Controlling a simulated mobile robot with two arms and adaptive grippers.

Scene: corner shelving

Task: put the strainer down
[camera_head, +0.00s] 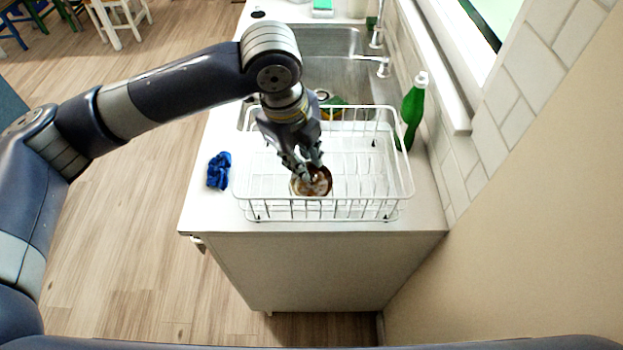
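A small round thing with a brown rim and a paler middle (316,188), which looks like the strainer, is low inside the white wire dish rack (400,200), near its front side. My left gripper (309,173) reaches down into the rack from above, with its fingertips at the strainer's back edge. The fingers cover part of the strainer. I cannot tell whether they grip it or only sit beside it, nor whether it rests on the rack floor. My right gripper is not in view.
A green bottle (412,108) stands right of the rack by the tiled wall. A crumpled blue cloth (219,170) lies on the counter (207,200) to the left. Behind the rack is a metal sink (340,75) with a faucet (376,66). The rack's right half looks empty.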

